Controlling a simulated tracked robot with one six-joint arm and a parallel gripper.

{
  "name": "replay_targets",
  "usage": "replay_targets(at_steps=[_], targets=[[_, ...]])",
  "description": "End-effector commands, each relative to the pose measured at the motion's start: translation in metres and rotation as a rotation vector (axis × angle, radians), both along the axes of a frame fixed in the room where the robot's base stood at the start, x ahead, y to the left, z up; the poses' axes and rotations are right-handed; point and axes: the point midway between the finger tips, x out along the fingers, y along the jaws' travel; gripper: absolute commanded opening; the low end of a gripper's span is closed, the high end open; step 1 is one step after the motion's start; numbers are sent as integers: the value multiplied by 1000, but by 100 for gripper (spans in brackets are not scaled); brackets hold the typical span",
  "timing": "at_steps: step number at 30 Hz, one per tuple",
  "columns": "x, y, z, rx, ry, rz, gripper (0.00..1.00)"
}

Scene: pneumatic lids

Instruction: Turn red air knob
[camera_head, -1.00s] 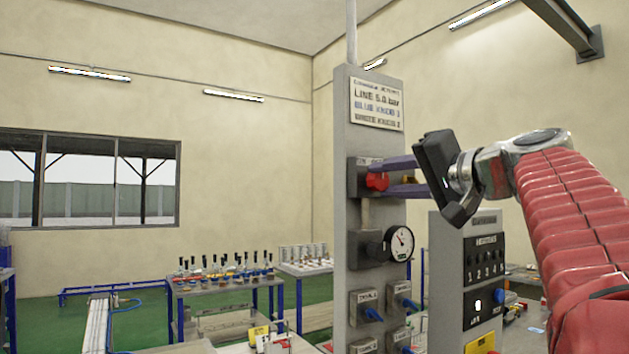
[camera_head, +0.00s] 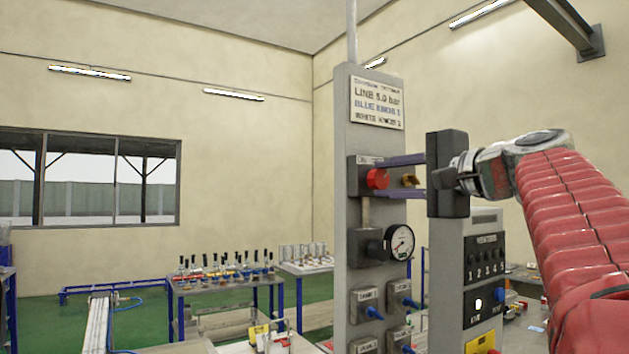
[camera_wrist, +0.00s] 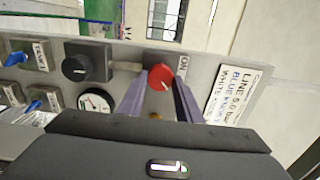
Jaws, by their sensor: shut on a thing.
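The red knob (camera_head: 376,179) sits on a grey box near the top of the upright grey panel (camera_head: 370,142). It also shows in the wrist view (camera_wrist: 160,77), with a pale mark on its face. My gripper (camera_head: 385,178) reaches it from the right, with one purple finger above and one below. In the wrist view my gripper (camera_wrist: 161,82) has a finger on each side of the red knob and is shut on it. The gripper's black body stands about upright. The exact contact at the fingertips is hard to see.
Below the knob are a black knob (camera_wrist: 76,68) and a round gauge (camera_head: 399,242). Several blue-handled valves (camera_head: 374,312) sit lower. A sign (camera_head: 377,103) is above. A lower grey box with numbered black switches (camera_head: 485,256) stands right. Space left of the panel is open.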

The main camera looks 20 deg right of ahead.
Motion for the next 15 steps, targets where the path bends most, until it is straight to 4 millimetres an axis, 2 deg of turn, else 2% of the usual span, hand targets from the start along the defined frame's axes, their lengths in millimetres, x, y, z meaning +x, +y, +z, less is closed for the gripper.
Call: replay_targets(at_steps=[9, 10, 15], targets=[[1, -3, -5, 6, 9, -3, 9], [1, -3, -5, 6, 9, -3, 32], [1, -3, -4, 5, 7, -2, 44]])
